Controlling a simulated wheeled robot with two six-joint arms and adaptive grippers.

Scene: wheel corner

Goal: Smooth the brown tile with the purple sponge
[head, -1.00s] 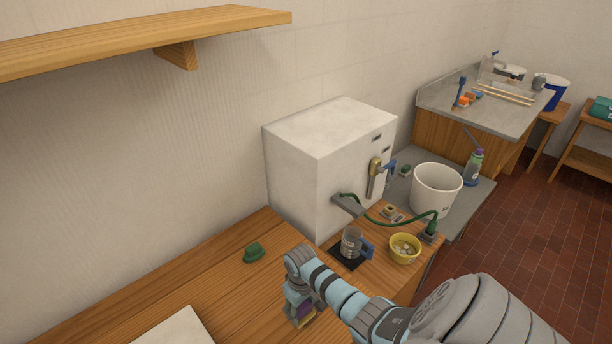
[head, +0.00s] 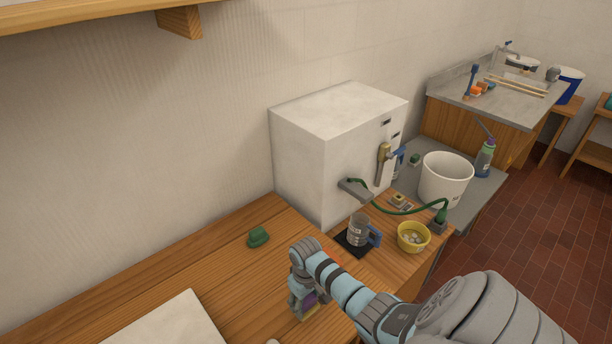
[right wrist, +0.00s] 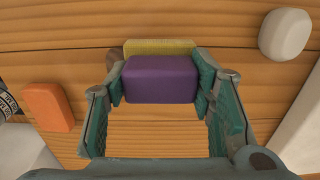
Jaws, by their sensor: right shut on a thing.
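My right gripper (head: 303,306) is shut on the purple sponge (right wrist: 160,80), over the wooden worktop. In the right wrist view the sponge sits between the two fingertips (right wrist: 160,85), with a yellow band (right wrist: 158,48) along its far side. I cannot tell whether the band is part of the sponge. In the head view the sponge (head: 309,299) is small and partly hidden by the gripper. A brown rounded thing (right wrist: 115,74) shows partly behind the left finger in the wrist view. I cannot make out the brown tile for sure. My left gripper is not in view.
An orange block (right wrist: 48,105) and a white rounded piece (right wrist: 285,34) lie near the gripper. A green lump (head: 258,237), a white slab (head: 170,324), a mug (head: 358,230) and a yellow bowl (head: 413,237) stand on the worktop. A white box (head: 340,150) stands behind.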

